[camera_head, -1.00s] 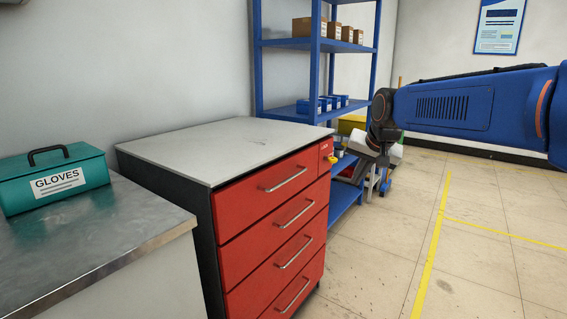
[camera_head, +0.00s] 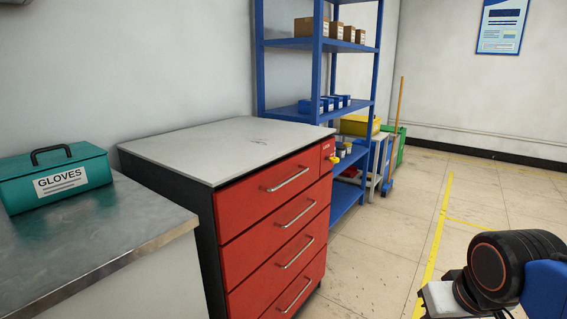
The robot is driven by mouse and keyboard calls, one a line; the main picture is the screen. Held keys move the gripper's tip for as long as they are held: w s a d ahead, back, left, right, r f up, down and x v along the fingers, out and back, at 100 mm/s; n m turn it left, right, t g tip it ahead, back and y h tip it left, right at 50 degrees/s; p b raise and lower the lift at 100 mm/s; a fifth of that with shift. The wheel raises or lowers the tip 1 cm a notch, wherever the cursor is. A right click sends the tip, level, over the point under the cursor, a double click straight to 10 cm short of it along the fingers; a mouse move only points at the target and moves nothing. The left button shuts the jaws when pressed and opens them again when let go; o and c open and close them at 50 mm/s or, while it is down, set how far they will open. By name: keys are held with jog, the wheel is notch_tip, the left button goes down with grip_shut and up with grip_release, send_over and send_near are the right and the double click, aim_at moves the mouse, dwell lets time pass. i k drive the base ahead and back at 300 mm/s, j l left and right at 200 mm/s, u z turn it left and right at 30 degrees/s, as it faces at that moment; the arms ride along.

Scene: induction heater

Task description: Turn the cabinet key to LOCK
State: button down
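The red cabinet (camera_head: 272,222) with several drawers and a pale top stands in the middle of the view. At its upper right front corner is a small yellow key (camera_head: 334,160) below a small label. Which way the key points is too small to tell. My gripper is not in view. Only part of my arm's wrist shows at the lower right, well away from the key, and the gripper's fingers are cut off or hidden.
A teal GLOVES box (camera_head: 57,177) sits on a metal bench (camera_head: 90,240) at left. A blue shelf rack (camera_head: 318,90) with boxes stands behind the cabinet. The floor (camera_head: 385,235) right of the cabinet is open, with yellow lines.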

aim_at(332, 159)
jog(key=i, duration=0.9)
